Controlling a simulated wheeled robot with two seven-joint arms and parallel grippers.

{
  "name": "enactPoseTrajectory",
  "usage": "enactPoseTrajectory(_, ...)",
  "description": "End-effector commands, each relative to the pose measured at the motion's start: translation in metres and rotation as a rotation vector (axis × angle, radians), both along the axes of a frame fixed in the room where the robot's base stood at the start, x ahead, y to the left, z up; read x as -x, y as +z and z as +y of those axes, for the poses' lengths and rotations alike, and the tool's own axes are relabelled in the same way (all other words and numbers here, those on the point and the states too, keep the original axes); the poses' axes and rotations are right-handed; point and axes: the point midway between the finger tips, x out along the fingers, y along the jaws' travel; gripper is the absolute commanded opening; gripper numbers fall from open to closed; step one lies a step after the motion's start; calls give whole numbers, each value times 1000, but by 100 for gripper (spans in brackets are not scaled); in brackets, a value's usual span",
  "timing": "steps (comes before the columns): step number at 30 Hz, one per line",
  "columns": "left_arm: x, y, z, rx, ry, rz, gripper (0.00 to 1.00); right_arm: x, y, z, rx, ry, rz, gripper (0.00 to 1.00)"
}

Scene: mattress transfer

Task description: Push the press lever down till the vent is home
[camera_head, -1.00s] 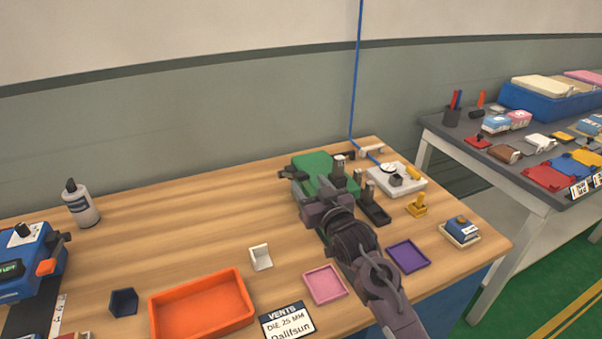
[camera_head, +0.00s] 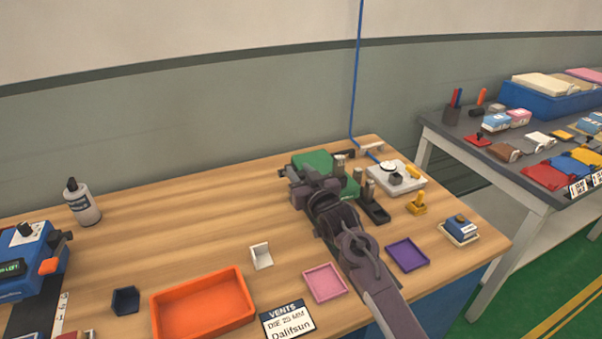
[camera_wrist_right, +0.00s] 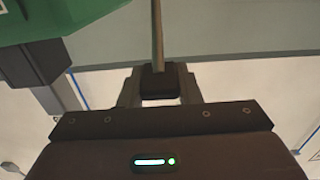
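The green press (camera_head: 312,160) stands at the back right of the wooden bench, partly hidden by my right arm. Its green body also shows at the top left of the right wrist view (camera_wrist_right: 60,18). My right gripper (camera_head: 296,178) is at the press's left front side. In the right wrist view, the press lever (camera_wrist_right: 157,40) is a thin brownish rod ending in a dark block. The two fingers (camera_wrist_right: 159,88) are on either side of that block and appear closed on it. I cannot make out a vent in the press. My left gripper is out of view.
An orange tray (camera_head: 203,307), a pink tray (camera_head: 325,283) and a purple tray (camera_head: 407,254) lie along the front. A white gauge unit (camera_head: 408,180) and a yellow piece (camera_head: 416,203) stand right of the press.

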Motion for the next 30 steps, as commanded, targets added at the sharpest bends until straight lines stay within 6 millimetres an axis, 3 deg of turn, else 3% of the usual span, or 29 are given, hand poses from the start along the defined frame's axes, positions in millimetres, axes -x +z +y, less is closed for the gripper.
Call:
enactPoseTrajectory(1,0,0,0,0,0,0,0,0,0,0,0,0,0,20)
enactPoseTrajectory(6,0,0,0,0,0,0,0,0,0,0,0,0,0,0)
enactPoseTrajectory(22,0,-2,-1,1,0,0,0,6,-12,-2,2,1,7,0)
enactPoseTrajectory(30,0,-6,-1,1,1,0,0,14,-33,-4,3,1,13,0)
